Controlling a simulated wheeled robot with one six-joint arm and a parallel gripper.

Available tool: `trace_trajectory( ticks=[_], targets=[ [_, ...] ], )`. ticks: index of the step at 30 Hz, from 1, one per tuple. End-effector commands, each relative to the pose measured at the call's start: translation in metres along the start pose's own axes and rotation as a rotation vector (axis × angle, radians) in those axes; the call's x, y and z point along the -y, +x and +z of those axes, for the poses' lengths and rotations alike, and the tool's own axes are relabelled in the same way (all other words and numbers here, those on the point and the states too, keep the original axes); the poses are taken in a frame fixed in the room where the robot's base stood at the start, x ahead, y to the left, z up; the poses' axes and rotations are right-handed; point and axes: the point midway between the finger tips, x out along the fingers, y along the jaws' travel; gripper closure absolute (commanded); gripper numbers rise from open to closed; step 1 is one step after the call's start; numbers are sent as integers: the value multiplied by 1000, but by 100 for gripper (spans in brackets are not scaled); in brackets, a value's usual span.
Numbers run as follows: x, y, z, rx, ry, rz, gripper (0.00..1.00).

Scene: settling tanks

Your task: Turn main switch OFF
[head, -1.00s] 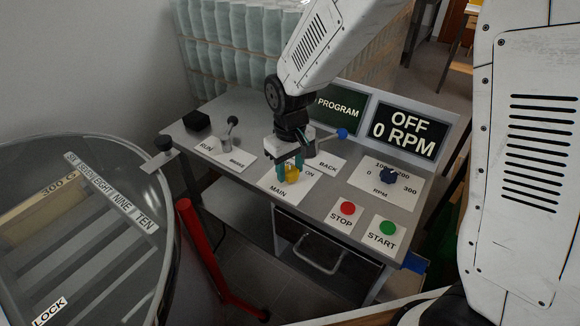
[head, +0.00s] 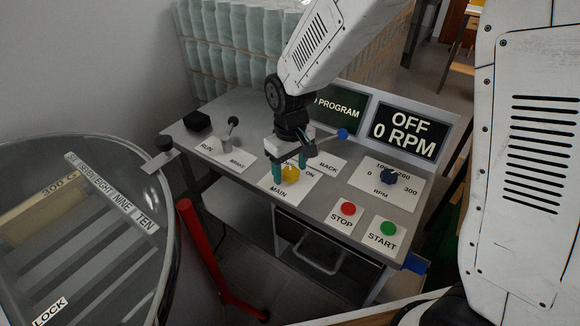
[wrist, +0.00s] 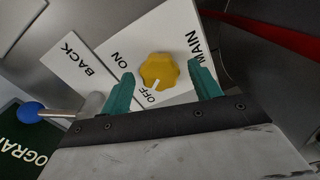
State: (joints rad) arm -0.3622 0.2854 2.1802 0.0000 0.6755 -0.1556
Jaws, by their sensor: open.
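The main switch (head: 291,173) is a yellow knob on a white plate marked MAIN, ON and OFF. In the wrist view the knob (wrist: 159,70) shows a white pointer mark directed at the OFF label. My gripper (head: 290,172) is over the switch plate. Its teal fingers are open, one on each side of the knob, with a visible gap on both sides in the wrist view (wrist: 162,88). The display (head: 404,131) reads OFF and 0 RPM.
A blue-tipped lever (head: 342,134) stands close beside my gripper, by the BACK plate. The RUN/BRAKE lever (head: 232,125) is to the left.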

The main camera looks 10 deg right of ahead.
Motion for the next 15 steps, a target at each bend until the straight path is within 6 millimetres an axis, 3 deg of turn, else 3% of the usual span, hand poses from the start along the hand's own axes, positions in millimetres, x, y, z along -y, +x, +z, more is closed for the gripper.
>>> trace_trajectory(
  ticks=[15],
  targets=[
    [0, -72, -1, -4, -1, 1, 37]
  ],
)
